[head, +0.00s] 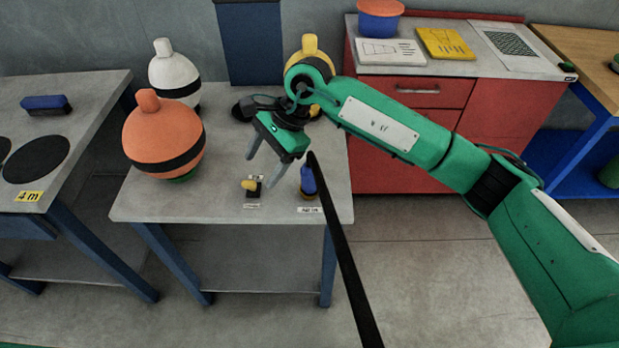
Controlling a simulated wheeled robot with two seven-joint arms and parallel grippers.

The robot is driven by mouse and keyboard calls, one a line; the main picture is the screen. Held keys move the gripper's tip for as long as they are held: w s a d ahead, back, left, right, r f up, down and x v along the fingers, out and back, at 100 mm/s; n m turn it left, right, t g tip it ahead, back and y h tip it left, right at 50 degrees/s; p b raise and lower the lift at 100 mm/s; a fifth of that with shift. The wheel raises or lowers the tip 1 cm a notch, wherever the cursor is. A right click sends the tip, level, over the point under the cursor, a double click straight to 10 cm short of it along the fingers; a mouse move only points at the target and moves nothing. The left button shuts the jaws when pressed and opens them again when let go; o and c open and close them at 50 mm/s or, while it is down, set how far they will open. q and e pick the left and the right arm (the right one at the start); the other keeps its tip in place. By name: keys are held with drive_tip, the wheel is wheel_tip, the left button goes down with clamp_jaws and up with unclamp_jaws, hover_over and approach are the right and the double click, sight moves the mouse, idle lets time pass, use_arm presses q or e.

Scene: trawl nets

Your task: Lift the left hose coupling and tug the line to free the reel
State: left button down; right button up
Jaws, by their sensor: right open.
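Two small fittings stand near the front of the grey table (200,206), each with a small label before it. The left one (250,186) is yellow and black. The right one (308,184) is blue with an orange-yellow base. A long black line (345,265) runs from the top of the blue fitting down towards me. I cannot tell for sure which is the hose coupling. My right gripper (260,168) is open and empty, its fingers pointing down above and just behind the yellow fitting. I cannot make out a reel. My left gripper is not in view.
An orange buoy (163,135) stands on the table's left, a white one (174,78) behind it. A yellow buoy (311,48) and a dark object (243,108) are partly behind my right arm. A red cabinet (380,165) stands right; another table (85,120) stands left.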

sight(309, 165)
drive_tip(key=w+d+h, duration=0.1)
drive_tip(key=w+d, duration=0.1)
drive_tip(key=d, duration=0.1)
drive_tip(key=w+d+r+t+h, duration=0.1)
drive_tip(key=w+d+h, duration=0.1)
drive_tip(key=w+d+t+h, duration=0.1)
drive_tip(key=w+d+h, duration=0.1)
drive_tip(key=d, duration=0.1)
drive_tip(key=shift+d+r+n, duration=0.3)
drive_tip(key=shift+d+n, duration=0.05)
drive_tip(key=shift+n, duration=0.05)
drive_tip(key=shift+d+f+h, duration=0.15)
drive_tip(key=shift+f+h, duration=0.15)
wheel_tip(309, 165, down, 8)
drive_tip(key=shift+r+p, duration=0.15)
drive_tip(key=shift+p, duration=0.6)
drive_tip(key=shift+f+p, duration=0.35)
drive_tip(key=shift+f, duration=0.2)
wheel_tip(309, 165, down, 4)
drive_tip(key=shift+p, duration=0.65)
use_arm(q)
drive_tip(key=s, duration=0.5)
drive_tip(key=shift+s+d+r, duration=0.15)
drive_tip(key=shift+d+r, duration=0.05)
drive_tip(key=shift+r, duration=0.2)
use_arm(e)
drive_tip(key=shift+f, duration=0.15)
